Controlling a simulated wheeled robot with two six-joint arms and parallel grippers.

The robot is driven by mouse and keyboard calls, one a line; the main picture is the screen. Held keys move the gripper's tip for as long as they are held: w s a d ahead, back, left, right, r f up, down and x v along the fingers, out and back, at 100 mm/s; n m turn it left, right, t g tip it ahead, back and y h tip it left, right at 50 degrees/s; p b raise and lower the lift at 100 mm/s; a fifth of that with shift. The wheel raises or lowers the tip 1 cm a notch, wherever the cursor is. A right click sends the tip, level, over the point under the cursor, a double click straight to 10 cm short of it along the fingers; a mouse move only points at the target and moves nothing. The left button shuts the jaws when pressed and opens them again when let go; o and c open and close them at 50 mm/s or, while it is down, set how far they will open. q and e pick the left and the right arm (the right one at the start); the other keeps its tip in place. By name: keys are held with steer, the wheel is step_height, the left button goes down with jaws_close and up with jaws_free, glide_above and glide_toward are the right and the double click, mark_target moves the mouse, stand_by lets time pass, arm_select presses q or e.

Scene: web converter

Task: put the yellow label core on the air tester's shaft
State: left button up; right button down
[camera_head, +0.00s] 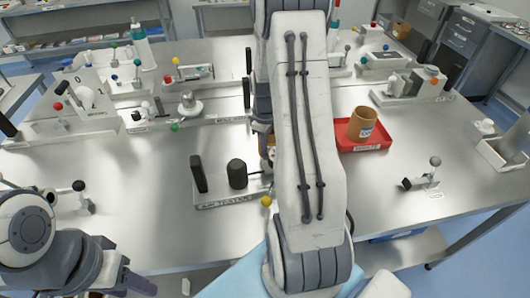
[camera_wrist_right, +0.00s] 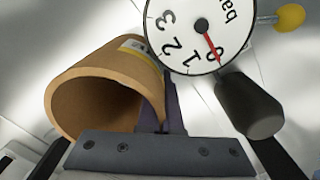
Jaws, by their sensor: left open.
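The tan core with a yellow label (camera_wrist_right: 95,95) is in my right gripper (camera_wrist_right: 165,115) in the right wrist view. It is tilted with its open end facing the camera, and the purple fingers appear closed on its wall. The air tester (camera_head: 215,203) stands at the table's front middle in the head view. Its dark shaft (camera_head: 238,174) is bare; a dark cylinder, likely this shaft, shows right of the core in the wrist view (camera_wrist_right: 250,105), apart from it. My right arm hides its gripper in the head view. My left gripper (camera_head: 125,290) is open and empty at the lower left edge.
A black upright post (camera_head: 198,174) stands left of the shaft. A round pressure gauge (camera_wrist_right: 202,30) is beside the core in the wrist view. A red tray (camera_head: 378,142) holds another tan core (camera_head: 361,124) with a blue-white label. Other fixtures stand along the back. The front left table is mostly clear.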

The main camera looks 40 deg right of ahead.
step_height(320, 180, down, 3)
steer(key=shift+r, duration=0.1)
steer(key=shift+f, duration=0.2)
steer(key=c, duration=1.4)
jaws_free()
steer(key=shift+r, duration=0.1)
